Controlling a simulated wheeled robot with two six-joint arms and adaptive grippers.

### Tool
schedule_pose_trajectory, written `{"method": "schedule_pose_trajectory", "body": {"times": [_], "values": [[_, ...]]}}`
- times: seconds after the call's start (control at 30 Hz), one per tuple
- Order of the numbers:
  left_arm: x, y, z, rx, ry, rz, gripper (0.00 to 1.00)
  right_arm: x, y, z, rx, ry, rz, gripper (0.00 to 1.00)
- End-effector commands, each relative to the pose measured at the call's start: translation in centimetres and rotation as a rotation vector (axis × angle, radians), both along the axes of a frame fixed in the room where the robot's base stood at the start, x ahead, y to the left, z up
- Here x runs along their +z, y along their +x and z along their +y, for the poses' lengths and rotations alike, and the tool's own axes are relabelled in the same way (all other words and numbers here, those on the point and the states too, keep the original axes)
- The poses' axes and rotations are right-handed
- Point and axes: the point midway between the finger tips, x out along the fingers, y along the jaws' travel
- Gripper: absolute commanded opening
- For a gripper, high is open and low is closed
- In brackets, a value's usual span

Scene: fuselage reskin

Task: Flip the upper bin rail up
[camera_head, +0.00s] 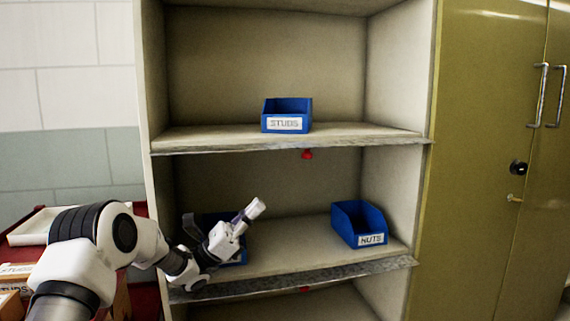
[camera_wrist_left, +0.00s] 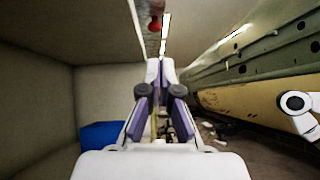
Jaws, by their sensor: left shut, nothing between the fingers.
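The upper bin rail (camera_head: 240,149) is a thin grey strip along the front edge of the upper shelf. It does not stand up in front of the bin there. A red knob (camera_head: 307,154) hangs under its middle; the knob also shows at the top of the left wrist view (camera_wrist_left: 154,22), beside the rail (camera_wrist_left: 138,24). My left gripper (camera_head: 256,208) is shut and empty, below and left of the knob, in front of the lower shelf's left part. Its closed fingertips (camera_wrist_left: 160,68) point toward the upper shelf edge, apart from the knob.
A blue STUDS bin (camera_head: 287,108) stands on the upper shelf. A blue NUTS bin (camera_head: 358,222) stands lower right; another blue bin (camera_head: 235,257) is partly hidden behind my left gripper. The lower rail (camera_head: 350,273) has its own red knob. Olive cabinet doors (camera_head: 480,130) stand right.

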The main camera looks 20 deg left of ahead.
Motion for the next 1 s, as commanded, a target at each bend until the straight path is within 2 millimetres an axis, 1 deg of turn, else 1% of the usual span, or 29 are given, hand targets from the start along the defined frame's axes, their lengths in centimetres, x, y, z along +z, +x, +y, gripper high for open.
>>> {"method": "schedule_pose_trajectory", "body": {"times": [0.17, 0.37, 0.53, 0.6, 0.7, 0.8, 1.0], "values": [[1.0, 0.5, -1.0, -0.002, 0.002, -0.001, 0.0, 0.1, 0.0, 0.0, 0.0, 0.0, 0.0, 0.4], [3.9, 1.8, -3.5, -0.003, 0.003, -0.002, 0.0, 0.4, 0.0, 0.0, 0.0, 0.0, -0.001, 0.4], [6.6, 3.1, -5.8, -0.002, 0.003, -0.002, 0.0, 0.8, 0.0, 0.0, 0.0, 0.0, -0.001, 0.4], [7.8, 3.4, -6.5, -0.001, 0.001, -0.003, 0.0, 0.9, 0.0, 0.0, 0.0, 0.0, -0.001, 0.4], [9.5, 3.2, -6.3, 0.0, 0.0, -0.002, 0.0, 1.1, 0.0, 0.0, 0.0, 0.0, -0.001, 0.4], [10.5, 3.2, -6.4, -0.001, -0.001, 0.0, 0.0, 1.2, 0.0, 0.0, 0.0, 0.0, -0.001, 0.4], [11.0, 3.1, -6.4, -0.001, 0.0, 0.002, 0.0, 1.2, 0.0, 0.0, 0.0, 0.0, -0.001, 0.4]]}}
